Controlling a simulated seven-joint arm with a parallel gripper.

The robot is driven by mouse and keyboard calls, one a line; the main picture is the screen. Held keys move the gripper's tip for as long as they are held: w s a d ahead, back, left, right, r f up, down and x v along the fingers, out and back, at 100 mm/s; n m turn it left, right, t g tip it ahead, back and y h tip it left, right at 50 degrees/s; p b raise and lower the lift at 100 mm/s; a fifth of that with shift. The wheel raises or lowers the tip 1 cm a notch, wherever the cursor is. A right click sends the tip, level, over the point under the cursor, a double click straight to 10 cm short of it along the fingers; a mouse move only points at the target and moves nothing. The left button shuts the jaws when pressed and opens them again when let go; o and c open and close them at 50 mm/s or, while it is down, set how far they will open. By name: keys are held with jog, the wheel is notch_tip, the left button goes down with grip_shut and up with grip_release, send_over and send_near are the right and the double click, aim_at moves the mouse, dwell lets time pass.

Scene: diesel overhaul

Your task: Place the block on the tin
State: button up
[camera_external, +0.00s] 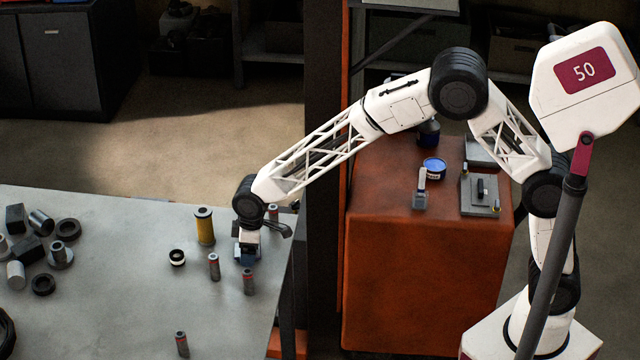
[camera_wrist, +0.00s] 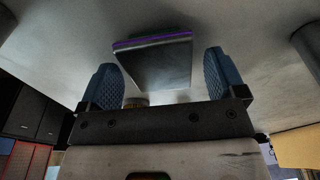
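A dark grey block (camera_wrist: 158,62) with a purple stripe along one edge shows between my fingers in the wrist view. A gap shows between it and the right finger; I cannot tell whether it touches the left one. My gripper (camera_external: 245,260) is low over the grey table's right side, with its blue fingers (camera_wrist: 161,75) spread apart. In the external view the gripper mostly hides the block.
Around my gripper on the table (camera_external: 120,270) stand a yellow cylinder (camera_external: 204,227), a black-and-white ring (camera_external: 177,258) and several red-banded grey cylinders (camera_external: 214,267). Dark parts (camera_external: 27,249) cluster at left. The cabinet (camera_external: 425,270) also bears a grey upright part (camera_external: 420,195) and a plate-like fixture (camera_external: 480,195).

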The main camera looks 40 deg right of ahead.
jog(key=c, duration=1.1)
jog(key=shift+o, duration=0.2)
jog(key=shift+r, duration=0.1)
jog(key=shift+r, duration=0.7)
notch_tip(320, 180, up, 2)
jog(key=shift+r, duration=0.15)
jog(key=s+d+r, duration=0.1)
jog(key=s+d, duration=0.9)
jog(key=s, duration=0.2)
jog(key=shift+d, duration=0.25)
